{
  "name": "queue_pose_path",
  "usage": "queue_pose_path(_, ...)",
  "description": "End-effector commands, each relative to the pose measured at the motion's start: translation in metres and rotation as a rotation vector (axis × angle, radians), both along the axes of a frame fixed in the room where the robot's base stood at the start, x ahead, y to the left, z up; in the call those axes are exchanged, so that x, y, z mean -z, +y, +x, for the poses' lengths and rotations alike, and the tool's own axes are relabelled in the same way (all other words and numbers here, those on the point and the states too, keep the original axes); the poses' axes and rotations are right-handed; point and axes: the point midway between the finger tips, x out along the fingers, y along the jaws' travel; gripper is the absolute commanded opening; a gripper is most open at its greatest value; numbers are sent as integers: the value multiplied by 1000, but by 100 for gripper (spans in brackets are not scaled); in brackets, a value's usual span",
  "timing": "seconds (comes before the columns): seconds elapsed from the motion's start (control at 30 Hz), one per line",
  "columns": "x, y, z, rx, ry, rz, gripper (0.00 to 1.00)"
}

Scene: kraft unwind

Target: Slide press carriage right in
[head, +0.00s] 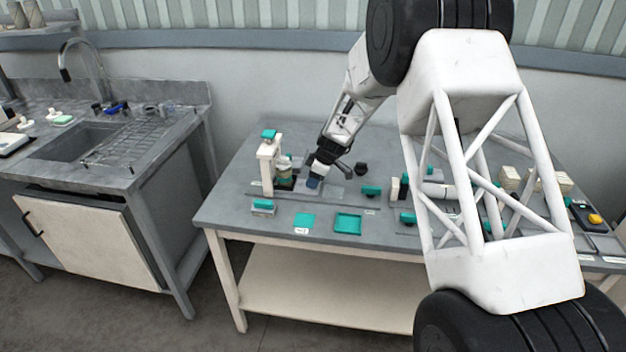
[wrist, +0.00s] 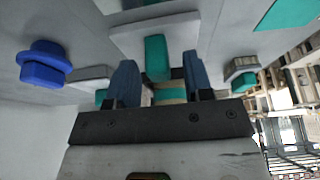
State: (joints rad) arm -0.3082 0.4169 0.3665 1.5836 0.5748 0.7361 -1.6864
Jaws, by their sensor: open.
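The press (head: 267,164) is a cream upright with a teal top, at the left of the grey table in the head view. A low dark part (head: 285,184), perhaps the carriage, sits at its foot with a small tan and green piece (head: 285,168) above it. My gripper (head: 313,184) points down just right of the press, close to this part; I cannot tell whether it touches. In the wrist view my two blue fingertips (wrist: 160,82) are apart. A teal upright block (wrist: 156,57) and a tan and teal piece (wrist: 170,93) show between or just beyond them.
A teal square (head: 304,220), a teal tray (head: 348,223) and a teal-topped block (head: 263,206) lie along the table's front. Another teal-topped block (head: 371,191) stands right of my gripper. A blue knob (wrist: 44,63) shows left in the wrist view. My arm hides much of the table's right.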

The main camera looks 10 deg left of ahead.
Motion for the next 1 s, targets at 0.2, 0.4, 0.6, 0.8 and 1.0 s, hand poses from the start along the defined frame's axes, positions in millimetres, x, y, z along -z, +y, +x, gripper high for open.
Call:
queue_pose_path(0.2, 3, 1, 0, 0, -1, 0, 47)
queue_pose_path(0.4, 3, 1, 0, 0, 0, 0, 39)
queue_pose_path(0.6, 3, 1, 0, -1, 0, 0, 8)
queue_pose_path(0.8, 3, 1, 0, -1, 0, 0, 0)
queue_pose_path(1.0, 3, 12, 0, -3, -1, 0, 0)
